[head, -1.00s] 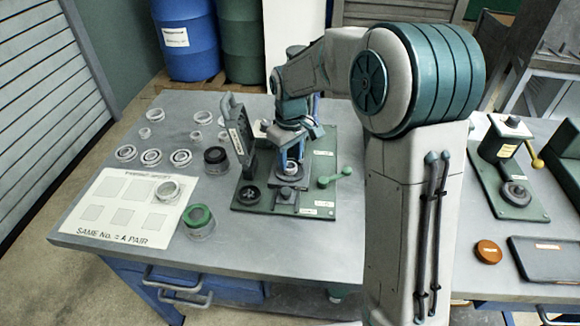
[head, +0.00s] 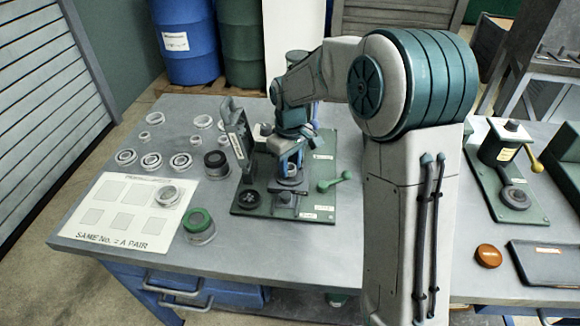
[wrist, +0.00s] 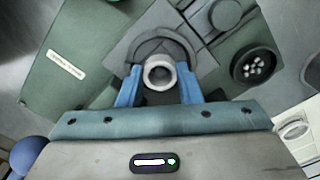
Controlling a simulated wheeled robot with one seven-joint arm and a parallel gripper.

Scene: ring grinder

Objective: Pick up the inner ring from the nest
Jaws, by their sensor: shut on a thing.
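My gripper (head: 289,171) is over the green fixture plate in the head view, its fingers pointing down. In the wrist view its two blue fingers (wrist: 159,88) are shut on the inner ring (wrist: 159,74), a small pale ring with an open bore. One finger is on each side of it. The nest (wrist: 165,48), a grey block with a dark curved edge, lies right behind and around the ring. In the head view the ring is small and partly hidden by the fingers. I cannot tell whether it still touches the nest.
A dark upright panel with a handle (head: 238,150) stands close left of my gripper.

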